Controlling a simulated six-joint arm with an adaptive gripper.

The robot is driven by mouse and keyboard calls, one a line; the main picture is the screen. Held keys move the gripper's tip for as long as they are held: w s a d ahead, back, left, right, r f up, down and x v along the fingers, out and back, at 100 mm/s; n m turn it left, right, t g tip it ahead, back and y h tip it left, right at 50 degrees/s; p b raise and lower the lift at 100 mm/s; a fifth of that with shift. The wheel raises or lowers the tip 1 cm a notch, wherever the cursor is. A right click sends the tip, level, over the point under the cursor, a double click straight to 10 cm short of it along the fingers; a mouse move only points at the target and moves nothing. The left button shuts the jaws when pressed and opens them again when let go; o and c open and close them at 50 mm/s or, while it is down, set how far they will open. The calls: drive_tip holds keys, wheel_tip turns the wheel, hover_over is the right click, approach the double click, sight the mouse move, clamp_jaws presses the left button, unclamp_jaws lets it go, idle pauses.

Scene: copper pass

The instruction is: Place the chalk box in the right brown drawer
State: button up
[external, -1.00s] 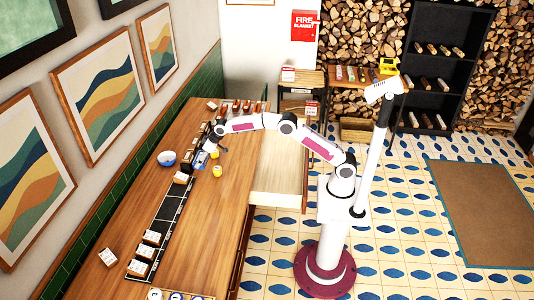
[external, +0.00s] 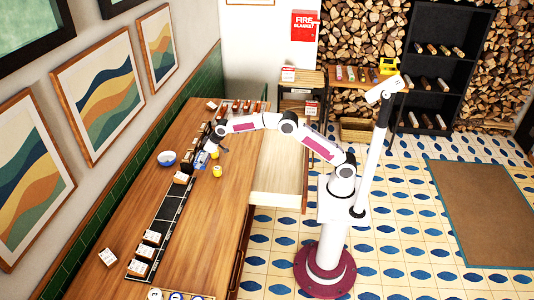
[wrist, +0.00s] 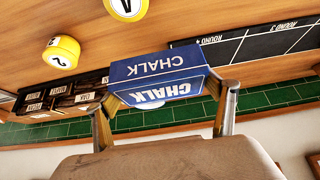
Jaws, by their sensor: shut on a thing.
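The chalk box (wrist: 158,68) is blue with white CHALK lettering. In the wrist view it sits between the two fingers of my gripper (wrist: 165,105), which is shut on it. In the external view my gripper (external: 205,150) is over the far middle of the wooden counter, with the small blue chalk box (external: 201,159) at its end. I cannot tell whether the box touches the counter. A pale, open drawer-like compartment (external: 278,180) juts from the counter's right side. I cannot tell whether it is the right brown drawer.
Two yellow numbered pieces (wrist: 62,52) stand near my gripper. Dark labelled boxes (wrist: 85,92) are beyond. A black scoreboard strip (external: 165,225) with white cards lies along the counter (external: 215,225). The counter's right middle is clear.

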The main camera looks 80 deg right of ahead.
drive_tip(key=shift+s+d+f, duration=0.15)
drive_tip(key=shift+s+f, duration=0.05)
drive_tip(key=shift+s, duration=0.45)
drive_tip(key=shift+s+d+f, duration=0.1)
drive_tip(key=shift+s+f, duration=0.05)
drive_tip(key=shift+s, duration=0.45)
drive_tip(key=shift+h, duration=0.3)
drive_tip(key=s+f, duration=0.1)
drive_tip(key=s, duration=0.2)
drive_tip(key=s+d+f, duration=0.1)
drive_tip(key=s, duration=0.3)
drive_tip(key=s+f, duration=0.1)
drive_tip(key=s, duration=0.3)
drive_tip(key=shift+s+d+f, duration=0.1)
drive_tip(key=shift+d, duration=0.15)
drive_tip(key=s+f, duration=0.2)
drive_tip(key=s, duration=0.8)
drive_tip(key=s+f, duration=0.3)
drive_tip(key=s, duration=0.6)
hover_over(277, 160)
wheel_tip(277, 160, down, 9)
drive_tip(key=shift+r, duration=0.15)
drive_tip(key=shift+w, duration=0.1)
drive_tip(key=shift+d+f, duration=0.1)
drive_tip(key=shift+f, duration=3.05)
